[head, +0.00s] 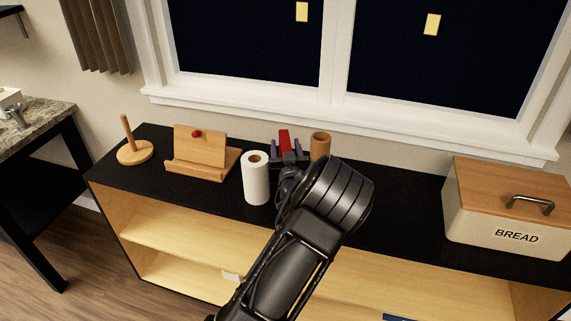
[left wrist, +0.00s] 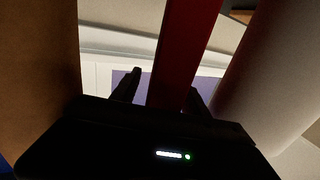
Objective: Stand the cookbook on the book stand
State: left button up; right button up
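The red cookbook (head: 284,140) stands on edge on the black counter top, between the paper towel roll and a brown cylinder. My left gripper (head: 288,158) is at its near side, with a finger on each side of it. In the left wrist view the red book (left wrist: 184,50) rises between the two dark fingers (left wrist: 162,90), and a gap shows on its left side, so the gripper looks open. The wooden book stand (head: 203,150), with a red knob on its back board, is empty at the left. My right gripper is out of view.
The white paper towel roll (head: 256,180) stands close left of my gripper, the brown cylinder (head: 320,144) close right. A wooden peg holder (head: 134,150) is at far left, a bread box (head: 508,215) at right. Purple patches flank the book. Counter before the bread box is clear.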

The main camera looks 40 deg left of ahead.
pick_arm(q)
grip_shut()
dwell(0.3)
dwell(1.0)
